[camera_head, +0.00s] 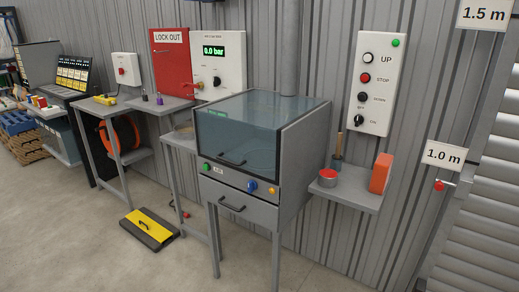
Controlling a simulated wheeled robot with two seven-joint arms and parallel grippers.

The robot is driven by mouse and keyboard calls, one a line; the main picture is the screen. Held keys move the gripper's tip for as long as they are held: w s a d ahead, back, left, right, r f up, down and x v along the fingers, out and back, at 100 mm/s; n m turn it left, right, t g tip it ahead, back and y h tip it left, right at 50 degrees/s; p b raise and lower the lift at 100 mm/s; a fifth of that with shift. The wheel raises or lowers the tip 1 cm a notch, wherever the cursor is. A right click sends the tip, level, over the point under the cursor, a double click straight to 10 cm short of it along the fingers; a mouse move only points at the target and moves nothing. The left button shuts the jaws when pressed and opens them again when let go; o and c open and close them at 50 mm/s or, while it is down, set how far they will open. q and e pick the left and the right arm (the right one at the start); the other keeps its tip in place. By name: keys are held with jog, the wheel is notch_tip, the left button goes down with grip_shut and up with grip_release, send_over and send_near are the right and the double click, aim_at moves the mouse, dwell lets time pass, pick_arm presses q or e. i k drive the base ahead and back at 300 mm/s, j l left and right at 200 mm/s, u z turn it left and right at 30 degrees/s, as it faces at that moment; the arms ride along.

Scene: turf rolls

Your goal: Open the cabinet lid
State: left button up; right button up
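The cabinet (302,137) is a grey box on legs against the corrugated wall. Its lid (238,128) is a tinted clear cover over the top and front, and it is down. A dark handle (231,160) sits at the lid's lower front edge. Below it are a panel with a green button (207,167), a blue knob (252,185) and an orange button (271,190), then a drawer with its own handle (231,204). Neither of my grippers shows in the head view.
A small wall shelf (345,192) right of the cabinet holds a red-topped tin (328,178) and an orange block (381,173). Grey side tables (165,106) stand to the left. A yellow-topped floor pedal (149,228) lies front left. The floor before the cabinet is clear.

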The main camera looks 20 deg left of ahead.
aim_at(253, 103)
jog(key=i+j+z, duration=0.25)
jog(key=i+j, duration=0.2)
jog(key=j, duration=0.2)
jog(key=i+j+z, duration=0.15)
jog(key=j, duration=0.2)
